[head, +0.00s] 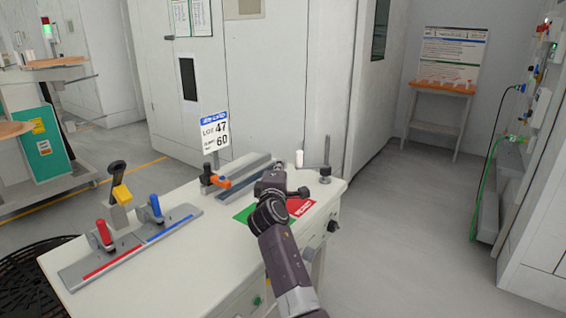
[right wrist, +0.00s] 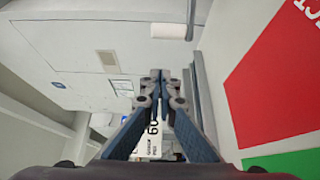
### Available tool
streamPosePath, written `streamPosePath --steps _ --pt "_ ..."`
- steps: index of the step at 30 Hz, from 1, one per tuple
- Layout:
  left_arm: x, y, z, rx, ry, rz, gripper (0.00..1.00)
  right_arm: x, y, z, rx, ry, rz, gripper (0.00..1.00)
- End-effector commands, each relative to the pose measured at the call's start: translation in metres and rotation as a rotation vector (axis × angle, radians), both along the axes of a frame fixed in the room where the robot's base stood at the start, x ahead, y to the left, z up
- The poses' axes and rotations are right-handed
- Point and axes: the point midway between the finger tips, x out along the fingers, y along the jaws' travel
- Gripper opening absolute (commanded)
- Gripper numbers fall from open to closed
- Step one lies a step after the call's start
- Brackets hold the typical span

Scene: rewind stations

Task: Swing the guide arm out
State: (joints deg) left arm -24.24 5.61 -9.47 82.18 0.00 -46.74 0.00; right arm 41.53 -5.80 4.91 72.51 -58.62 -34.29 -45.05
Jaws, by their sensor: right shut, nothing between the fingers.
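A thin grey arm (head: 313,167) reaches left from an upright grey post (head: 327,152) at the table's far right corner; it looks like the guide arm. A short white roller (head: 299,159) stands at its left end. A white roller also shows near the top of the right wrist view (right wrist: 168,31). My right gripper (head: 280,168) is over the table, just in front of and left of the roller, apart from it as far as I can tell. Its fingers meet with nothing between them in the right wrist view (right wrist: 160,76). My left gripper is out of view.
The white table (head: 140,258) carries a grey fixture with an orange handle (head: 215,181), a plate with red and blue handles (head: 130,245), a yellow-black tool (head: 120,190) and a lot sign (head: 215,132). A red and green mat (head: 301,207) lies beside my right gripper.

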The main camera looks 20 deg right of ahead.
Motion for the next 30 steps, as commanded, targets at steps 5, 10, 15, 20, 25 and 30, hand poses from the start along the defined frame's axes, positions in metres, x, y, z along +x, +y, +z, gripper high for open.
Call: streamPosePath --steps 5,10,15,20,25,30 --pt "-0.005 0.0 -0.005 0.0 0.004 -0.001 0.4 -0.022 0.027 -0.002 0.0 0.002 0.001 0.0" --pt "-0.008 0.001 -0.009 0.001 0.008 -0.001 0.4 -0.039 0.046 -0.001 0.001 0.002 0.001 0.0" --pt "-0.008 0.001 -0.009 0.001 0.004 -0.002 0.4 -0.046 0.054 -0.001 -0.001 0.002 -0.002 0.0" --pt "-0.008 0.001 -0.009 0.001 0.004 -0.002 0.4 -0.047 0.055 -0.001 -0.001 0.002 -0.001 0.0" --pt "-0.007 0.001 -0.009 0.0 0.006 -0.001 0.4 -0.047 0.055 -0.001 -0.001 0.002 -0.001 0.0" --pt "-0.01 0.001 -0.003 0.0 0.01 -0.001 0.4 -0.055 0.046 -0.006 0.011 0.008 -0.003 0.0"
